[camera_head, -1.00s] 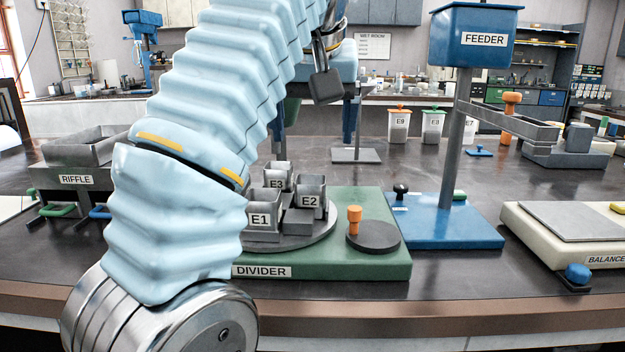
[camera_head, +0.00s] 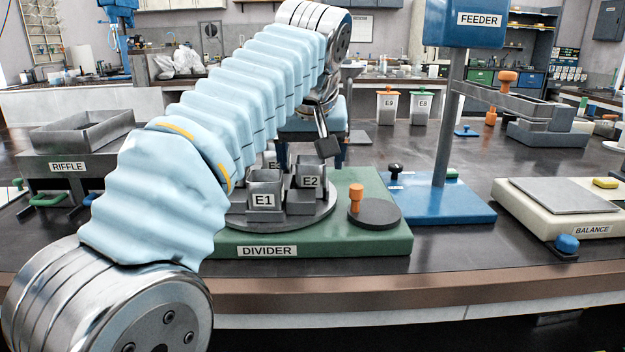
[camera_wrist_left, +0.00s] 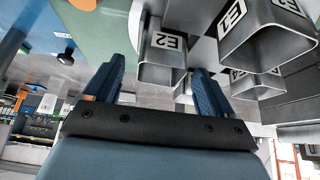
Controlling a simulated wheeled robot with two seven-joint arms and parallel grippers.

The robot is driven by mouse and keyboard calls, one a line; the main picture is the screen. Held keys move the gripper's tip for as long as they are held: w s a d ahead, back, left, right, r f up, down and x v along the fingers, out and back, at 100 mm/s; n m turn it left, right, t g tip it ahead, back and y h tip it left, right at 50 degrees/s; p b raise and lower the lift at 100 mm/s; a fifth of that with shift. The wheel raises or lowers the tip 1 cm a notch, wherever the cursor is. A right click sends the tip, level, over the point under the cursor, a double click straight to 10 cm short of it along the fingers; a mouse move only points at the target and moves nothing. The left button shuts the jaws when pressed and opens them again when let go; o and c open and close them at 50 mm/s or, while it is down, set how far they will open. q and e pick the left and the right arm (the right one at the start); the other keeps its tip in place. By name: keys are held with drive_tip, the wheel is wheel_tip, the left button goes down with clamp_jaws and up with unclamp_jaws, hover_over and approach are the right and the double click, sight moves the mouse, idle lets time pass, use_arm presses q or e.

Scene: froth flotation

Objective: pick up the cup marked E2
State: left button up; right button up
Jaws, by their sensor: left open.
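The cup marked E2 (camera_head: 310,181) is a grey square metal cup standing on the round plate of the green divider (camera_head: 330,246). It also shows in the left wrist view (camera_wrist_left: 163,72), ahead of the fingers and roughly between their tips. My left gripper (camera_head: 312,152) is above and behind the cup in the head view, partly hidden by my own arm. Its two blue fingers (camera_wrist_left: 160,68) are apart, with nothing held. Contact with the cup cannot be told. My right gripper is not in view.
An orange knob (camera_head: 355,197) on a dark disc is to the right. The blue feeder stand (camera_head: 445,214) and balance (camera_head: 555,200) are farther right.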

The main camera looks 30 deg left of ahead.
use_arm(q)
drive_tip(key=shift+x, duration=1)
drive_tip(key=shift+r, duration=0.1)
drive_tip(key=c, duration=1.1)
drive_tip(key=shift+r, duration=0.1)
drive_tip(key=shift+c, duration=0.2)
